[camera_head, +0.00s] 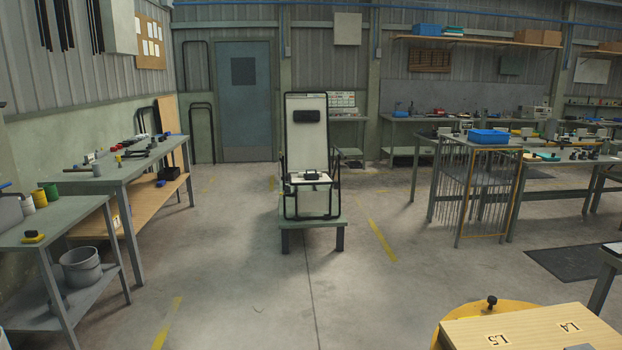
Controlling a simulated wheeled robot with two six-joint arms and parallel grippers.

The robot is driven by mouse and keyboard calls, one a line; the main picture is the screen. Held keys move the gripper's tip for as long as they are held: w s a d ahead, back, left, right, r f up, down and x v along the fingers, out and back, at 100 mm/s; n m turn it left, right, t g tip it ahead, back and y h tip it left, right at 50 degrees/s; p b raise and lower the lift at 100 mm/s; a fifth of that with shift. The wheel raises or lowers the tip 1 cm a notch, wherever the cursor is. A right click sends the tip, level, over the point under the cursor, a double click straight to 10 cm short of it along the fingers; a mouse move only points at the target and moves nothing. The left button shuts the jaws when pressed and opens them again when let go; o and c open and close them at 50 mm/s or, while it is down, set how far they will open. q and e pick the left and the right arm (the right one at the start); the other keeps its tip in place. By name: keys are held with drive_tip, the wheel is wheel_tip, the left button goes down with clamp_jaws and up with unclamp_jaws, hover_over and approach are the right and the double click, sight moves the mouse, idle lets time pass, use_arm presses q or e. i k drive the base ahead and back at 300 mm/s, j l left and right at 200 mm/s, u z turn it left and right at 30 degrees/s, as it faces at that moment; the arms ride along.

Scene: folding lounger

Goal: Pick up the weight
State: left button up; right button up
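The folding lounger (306,145) stands upright on a low green-grey platform (313,222) in the middle of the room, with a white back and dark frame. A small black object (311,175) rests on its white seat; it may be the weight, but it is too small to tell. A black pad (307,116) sits high on the back. A black knob-like piece (492,302) also shows at the bottom right, and I cannot tell whether it is a weight. Neither of my grippers is in view.
A wooden board marked L5 and L4 (535,330) lies close at the bottom right, over a yellow round surface (455,318). Workbenches with tools (110,172) line the left. A rack with a blue bin (488,136) stands right. The floor before the platform is clear.

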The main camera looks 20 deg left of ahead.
sight(308, 176)
drive_tip(key=i+j+u, duration=0.35)
drive_tip(key=i+j, duration=0.3)
drive_tip(key=i+j+u, duration=0.4)
drive_tip(key=i+j, duration=0.2)
drive_tip(key=i, duration=0.2)
drive_tip(key=i+u, duration=0.2)
drive_tip(key=i, duration=1.5)
drive_tip(key=i+z, duration=0.15)
drive_tip(key=i, duration=0.7)
drive_tip(key=i+j+z, duration=0.1)
drive_tip(key=i, duration=0.75)
drive_tip(key=j, duration=0.1)
